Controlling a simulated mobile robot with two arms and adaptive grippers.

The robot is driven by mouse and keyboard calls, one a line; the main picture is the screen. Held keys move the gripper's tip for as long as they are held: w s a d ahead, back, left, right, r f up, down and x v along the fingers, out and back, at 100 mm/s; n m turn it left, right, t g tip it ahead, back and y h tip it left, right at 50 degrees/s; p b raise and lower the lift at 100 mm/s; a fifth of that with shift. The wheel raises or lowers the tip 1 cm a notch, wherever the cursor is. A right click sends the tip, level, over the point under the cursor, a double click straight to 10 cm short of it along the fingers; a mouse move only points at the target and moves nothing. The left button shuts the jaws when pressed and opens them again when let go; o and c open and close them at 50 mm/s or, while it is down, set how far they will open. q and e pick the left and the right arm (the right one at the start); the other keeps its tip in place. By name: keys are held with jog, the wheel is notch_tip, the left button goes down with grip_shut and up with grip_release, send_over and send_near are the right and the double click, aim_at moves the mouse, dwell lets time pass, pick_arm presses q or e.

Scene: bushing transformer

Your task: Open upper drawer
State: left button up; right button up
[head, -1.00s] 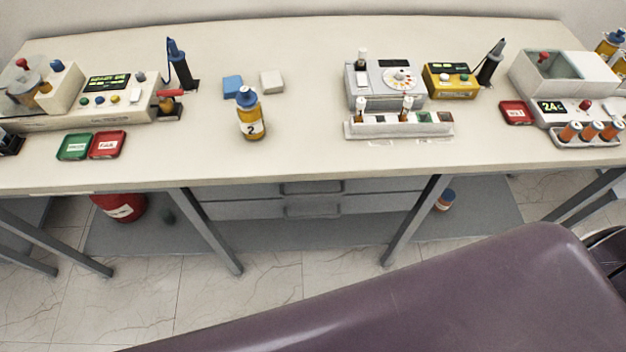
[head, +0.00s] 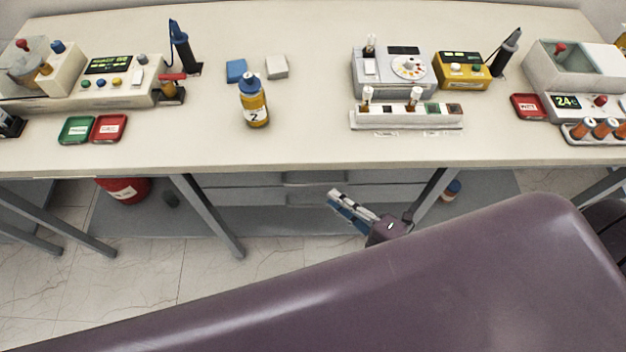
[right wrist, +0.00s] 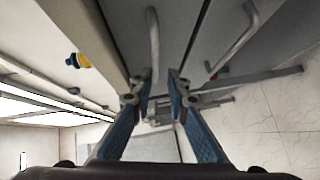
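The upper drawer (head: 240,180) is a grey front just under the tabletop and looks shut. Its bar handle (head: 310,177) shows at the table's front edge. In the right wrist view this handle (right wrist: 152,40) runs down the picture toward my fingertips. The lower drawer (head: 260,195) is below it; its handle (right wrist: 240,40) shows right of the upper one in the wrist view. My right gripper (head: 335,201) is open and empty, in front of the drawers and near the handles. Its fingers (right wrist: 161,76) stand apart; I cannot tell whether they touch the handle. My left gripper is not in view.
The tabletop (head: 310,140) overhangs the drawers. A yellow bottle (head: 254,108) and a tube rack (head: 405,121) stand on it. Table legs (head: 205,215) flank the drawer unit. A red container (head: 122,189) stands below left. The floor in front is partly clear.

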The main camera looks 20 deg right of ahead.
aim_at(314, 183)
jog(key=x, duration=0.2)
jog(key=p+x, duration=0.1)
jog(key=x, duration=0.4)
jog(key=shift+w+a+r, duration=0.3)
jog(key=shift+a+r, duration=0.05)
jog(key=shift+a, duration=0.05)
grip_shut()
